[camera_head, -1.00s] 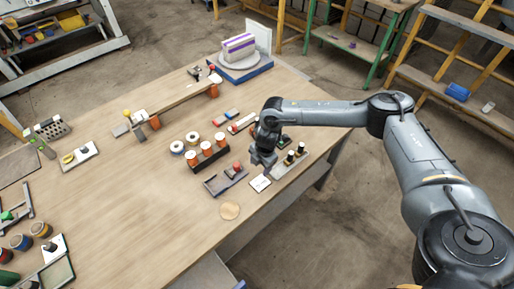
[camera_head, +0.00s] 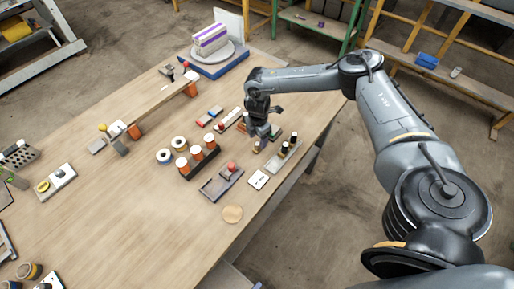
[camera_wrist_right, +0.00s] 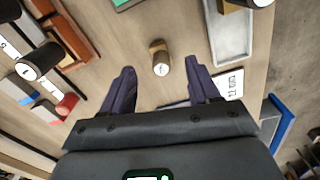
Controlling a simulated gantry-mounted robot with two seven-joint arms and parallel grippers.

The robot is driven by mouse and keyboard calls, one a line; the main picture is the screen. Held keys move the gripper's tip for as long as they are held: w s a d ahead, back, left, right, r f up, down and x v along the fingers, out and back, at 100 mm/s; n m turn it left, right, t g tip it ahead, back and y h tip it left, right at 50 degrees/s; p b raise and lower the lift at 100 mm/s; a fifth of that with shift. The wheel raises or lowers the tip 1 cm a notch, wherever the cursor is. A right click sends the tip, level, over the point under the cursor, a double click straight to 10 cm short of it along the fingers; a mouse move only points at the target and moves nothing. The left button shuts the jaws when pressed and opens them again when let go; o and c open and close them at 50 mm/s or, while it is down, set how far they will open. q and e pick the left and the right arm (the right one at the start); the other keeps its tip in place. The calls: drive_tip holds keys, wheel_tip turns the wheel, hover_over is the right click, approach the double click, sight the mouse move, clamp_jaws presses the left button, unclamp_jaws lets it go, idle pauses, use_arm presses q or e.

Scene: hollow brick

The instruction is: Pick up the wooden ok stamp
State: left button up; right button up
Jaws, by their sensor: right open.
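The wooden stamp (camera_wrist_right: 158,50) is a small tan cylinder with a white, marked end; the mark is too small to read. In the right wrist view it stands on the table, in line with the gap between the fingers. My right gripper (camera_wrist_right: 161,74) is open, with one dark finger to each side of that gap, and nothing is held. In the head view the right gripper (camera_head: 260,137) is low over the table, and the small tan stamp (camera_head: 257,147) shows just at its fingertips. My left gripper is not in view.
A tray with black-topped stamps (camera_head: 281,157) stands close on the right. A white card (camera_head: 258,180), a grey tray with a red knob (camera_head: 219,184) and a rack of orange-white containers (camera_head: 198,160) are nearby. Bare table lies toward the lower left.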

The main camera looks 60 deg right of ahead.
sight(257, 144)
drive_tip(key=f, duration=0.3)
drive_tip(key=shift+a+f, duration=0.3)
drive_tip(key=shift+a, duration=0.05)
drive_tip(key=shift+f+b, duration=0.35)
drive_tip(key=shift+f, duration=0.2)
clamp_jaws()
